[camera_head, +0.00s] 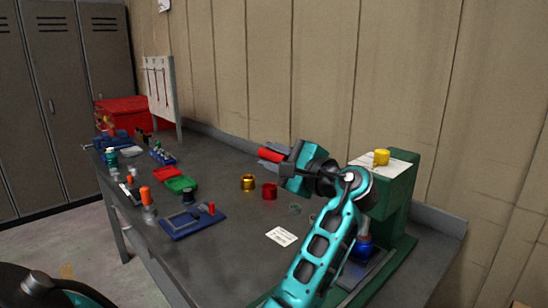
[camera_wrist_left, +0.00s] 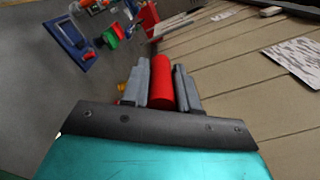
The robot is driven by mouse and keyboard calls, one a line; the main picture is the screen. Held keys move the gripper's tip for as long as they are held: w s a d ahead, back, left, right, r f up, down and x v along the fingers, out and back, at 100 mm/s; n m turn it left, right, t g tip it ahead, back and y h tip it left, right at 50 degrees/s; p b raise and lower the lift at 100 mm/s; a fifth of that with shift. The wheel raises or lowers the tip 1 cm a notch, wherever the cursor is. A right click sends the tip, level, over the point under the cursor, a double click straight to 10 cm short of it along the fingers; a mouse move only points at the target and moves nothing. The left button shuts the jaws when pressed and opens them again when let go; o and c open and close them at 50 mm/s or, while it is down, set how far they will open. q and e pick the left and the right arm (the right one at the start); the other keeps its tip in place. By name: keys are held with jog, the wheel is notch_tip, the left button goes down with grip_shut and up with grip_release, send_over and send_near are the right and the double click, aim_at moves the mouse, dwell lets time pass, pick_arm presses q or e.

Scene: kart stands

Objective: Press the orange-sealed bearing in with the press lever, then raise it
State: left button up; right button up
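The green arbor press (camera_head: 398,195) stands at the right end of the bench, with a yellow cap (camera_head: 381,157) and a white sheet on its top. My left gripper (camera_head: 275,155) is shut on a red cylindrical grip (camera_head: 269,155), which looks like the press lever's handle. The grip lies between both fingers in the left wrist view (camera_wrist_left: 161,82). The lever's shaft is hidden by my gripper and arm. A blue part (camera_head: 364,247) sits low at the press, partly behind my arm. I cannot make out the orange-sealed bearing. My right gripper is not in view.
A gold ring (camera_head: 248,183) and a red ring (camera_head: 269,191) stand on the bench left of the press. A white card (camera_head: 281,236) lies in front. A blue tray (camera_head: 193,221), a green bin (camera_head: 181,184) and several tools fill the left side. The wall is close behind.

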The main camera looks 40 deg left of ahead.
pick_arm(q)
grip_shut()
jog(key=shift+f, duration=0.15)
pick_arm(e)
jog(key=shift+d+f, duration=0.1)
